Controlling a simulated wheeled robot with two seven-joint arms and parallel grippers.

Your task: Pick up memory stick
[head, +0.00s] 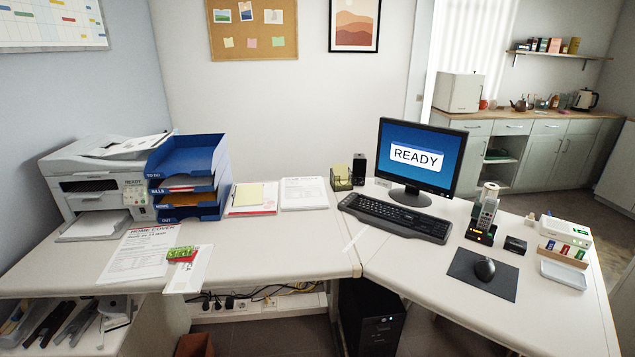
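Several small coloured pieces, green, red and blue, stand in a light wooden holder (563,256) at the right end of the desk. They may be memory sticks, but they are too small to tell for sure. The holder stands in front of a white box (566,231) and behind a small pale tray (563,274), which looks empty. Neither of my grippers is in view.
A mouse (485,269) lies on a dark mat (481,283) left of the tray. A cordless phone (486,216), a small black box (515,245), a keyboard (395,218) and a monitor (418,158) stand further left. The desk's front right is clear.

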